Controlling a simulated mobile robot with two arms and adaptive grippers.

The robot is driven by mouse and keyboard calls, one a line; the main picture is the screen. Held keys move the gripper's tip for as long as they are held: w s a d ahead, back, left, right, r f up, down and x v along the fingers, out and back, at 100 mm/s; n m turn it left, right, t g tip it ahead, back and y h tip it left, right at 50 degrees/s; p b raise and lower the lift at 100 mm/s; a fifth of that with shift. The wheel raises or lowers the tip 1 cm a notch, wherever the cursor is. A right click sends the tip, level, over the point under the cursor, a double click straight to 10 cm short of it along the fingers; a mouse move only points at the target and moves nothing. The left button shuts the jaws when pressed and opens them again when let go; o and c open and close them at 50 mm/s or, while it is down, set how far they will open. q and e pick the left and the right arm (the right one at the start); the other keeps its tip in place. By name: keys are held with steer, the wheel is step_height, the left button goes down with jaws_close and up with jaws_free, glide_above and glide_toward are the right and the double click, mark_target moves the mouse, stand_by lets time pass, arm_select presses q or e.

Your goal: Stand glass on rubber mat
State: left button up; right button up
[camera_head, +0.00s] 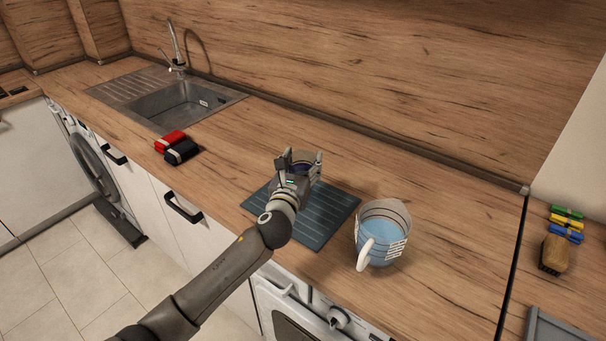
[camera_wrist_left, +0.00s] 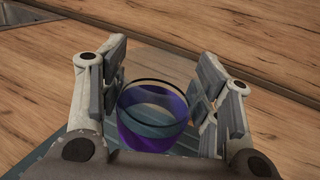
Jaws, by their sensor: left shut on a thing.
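The glass (camera_wrist_left: 152,126), clear with a dark rim line and a purple lower part, is between the fingers of my left gripper (camera_wrist_left: 162,88) in the left wrist view. In the head view my left gripper (camera_head: 299,165) is shut on it, over the back left part of the dark blue-grey ribbed rubber mat (camera_head: 322,226). The gripper and arm mostly hide the glass (camera_head: 301,168) there. The glass looks upright. I cannot tell whether its base touches the mat. My right gripper is not in view.
A clear measuring jug (camera_head: 381,231) with bluish contents and a white handle stands just right of the mat. Red (camera_head: 170,140) and black (camera_head: 181,152) items lie left, near the sink (camera_head: 178,104). A brush (camera_head: 555,254) and coloured clips (camera_head: 566,223) lie far right. Counter behind the mat is clear.

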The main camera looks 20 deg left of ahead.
arm_select(q)
steer(key=shift+w+f, duration=0.3)
steer(key=shift+f, duration=1.5)
steer(key=shift+f+b, duration=0.1)
steer(key=shift+b, duration=0.25)
steer(key=o, duration=1.5)
steer(key=shift+f, duration=0.1)
steer(key=shift+r, duration=0.2)
steer(key=s, duration=1.2)
steer(key=shift+s+d+b, duration=0.1)
steer(key=shift+d+b, duration=0.2)
